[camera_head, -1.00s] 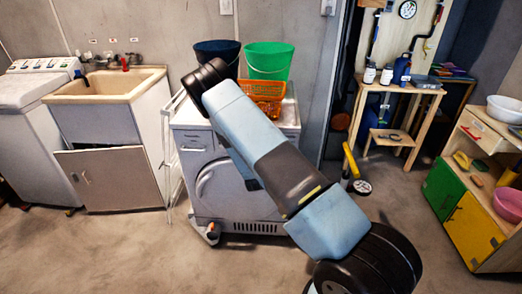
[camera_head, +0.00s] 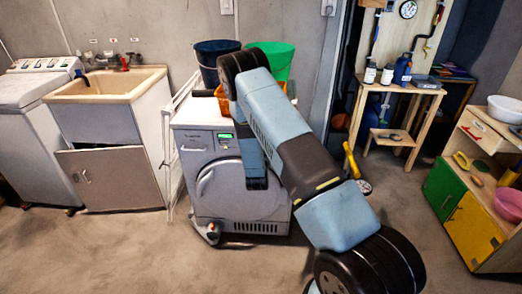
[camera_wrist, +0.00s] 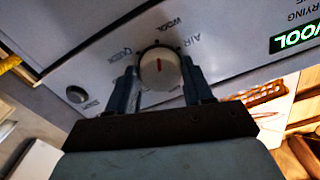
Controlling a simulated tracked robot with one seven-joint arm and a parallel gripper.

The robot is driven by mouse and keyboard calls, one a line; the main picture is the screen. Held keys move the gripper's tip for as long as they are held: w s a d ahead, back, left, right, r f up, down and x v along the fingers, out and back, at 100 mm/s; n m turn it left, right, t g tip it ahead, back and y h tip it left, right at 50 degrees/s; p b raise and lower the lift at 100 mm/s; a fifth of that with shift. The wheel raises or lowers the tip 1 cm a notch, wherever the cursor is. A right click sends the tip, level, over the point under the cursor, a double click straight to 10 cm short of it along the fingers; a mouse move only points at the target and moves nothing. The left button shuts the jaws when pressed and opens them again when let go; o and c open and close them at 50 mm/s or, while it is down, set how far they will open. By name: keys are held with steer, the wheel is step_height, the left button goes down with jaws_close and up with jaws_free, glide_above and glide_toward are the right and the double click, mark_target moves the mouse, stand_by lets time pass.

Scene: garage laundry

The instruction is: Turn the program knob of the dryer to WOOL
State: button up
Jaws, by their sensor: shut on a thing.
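The dryer (camera_head: 237,192) is a white front-loader in the middle of the head view. In the wrist view its round white program knob (camera_wrist: 158,57) has a red mark, which lies roughly upright in the picture, towards the WOOL label (camera_wrist: 174,22). The AIR label (camera_wrist: 191,42) and QUICK label (camera_wrist: 122,54) stand to either side. The green display (camera_wrist: 297,34) reads WOOL and also shows lit in the head view (camera_head: 224,135). My gripper (camera_wrist: 160,76) is shut on the knob, one finger on each side. In the head view my arm hides the knob and the gripper.
A small round START button (camera_wrist: 76,95) is left of the knob in the wrist view. A dark bucket (camera_head: 211,62), a green bucket (camera_head: 277,62) and an orange basket (camera_wrist: 264,92) stand on the dryer. A drying rack (camera_head: 172,150) leans at its left.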

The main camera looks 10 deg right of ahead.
steer(key=shift+r+m, duration=0.1)
steer(key=shift+m, duration=0.3)
steer(key=o, duration=1)
steer(key=shift+o, duration=0.2)
steer(key=shift+s, duration=0.1)
steer(key=v, duration=1.3)
steer(key=shift+s, duration=0.25)
steer(key=shift+a, duration=0.1)
